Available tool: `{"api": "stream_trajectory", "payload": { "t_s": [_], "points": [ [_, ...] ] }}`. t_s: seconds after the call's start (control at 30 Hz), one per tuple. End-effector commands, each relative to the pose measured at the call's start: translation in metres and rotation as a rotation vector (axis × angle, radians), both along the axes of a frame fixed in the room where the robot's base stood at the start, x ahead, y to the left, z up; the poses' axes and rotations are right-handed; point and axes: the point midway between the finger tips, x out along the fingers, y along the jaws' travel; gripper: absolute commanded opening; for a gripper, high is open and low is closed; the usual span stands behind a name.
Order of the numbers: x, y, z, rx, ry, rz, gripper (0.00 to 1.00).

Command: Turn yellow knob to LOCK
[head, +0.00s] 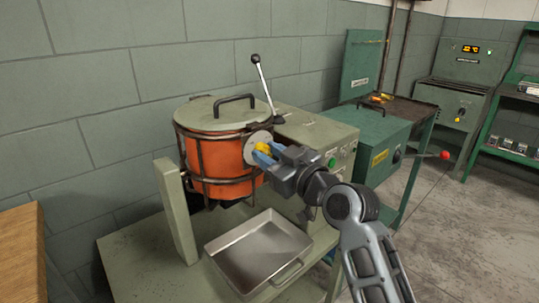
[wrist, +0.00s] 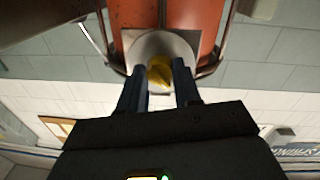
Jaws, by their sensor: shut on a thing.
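The yellow knob (head: 264,148) sits on a round pale plate (head: 257,140) on the side of an orange drum (head: 215,150). In the wrist view the knob (wrist: 160,73) shows between the two blue fingers of my gripper (wrist: 160,84). My gripper (head: 264,155) is shut on the knob, reaching in from the right in the head view. The pale plate (wrist: 145,48) shows around and behind the knob in the wrist view. No LOCK marking can be read, and the fingers cover part of the knob.
The drum has a lid with a black handle (head: 235,99) and a dark cage around it. A lever (head: 262,80) rises behind it. A metal tray (head: 258,248) lies on the bench below. A green box (head: 378,138) stands to the right; open floor lies beyond.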

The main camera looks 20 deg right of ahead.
Motion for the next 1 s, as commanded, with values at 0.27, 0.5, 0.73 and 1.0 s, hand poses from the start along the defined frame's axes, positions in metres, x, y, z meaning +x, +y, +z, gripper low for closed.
{"api": "stream_trajectory", "payload": {
  "t_s": [0.27,0.5,0.73,1.0],
  "points": [
    [0.0000,-0.0003,0.0004,0.008,0.003,0.000,0.02],
    [0.0000,0.0000,0.0021,0.090,0.029,0.003,0.02],
    [0.0002,-0.0004,0.0034,0.257,0.083,0.006,0.02],
    [0.0001,-0.0008,0.0039,0.502,0.164,0.011,0.02]
  ]
}}
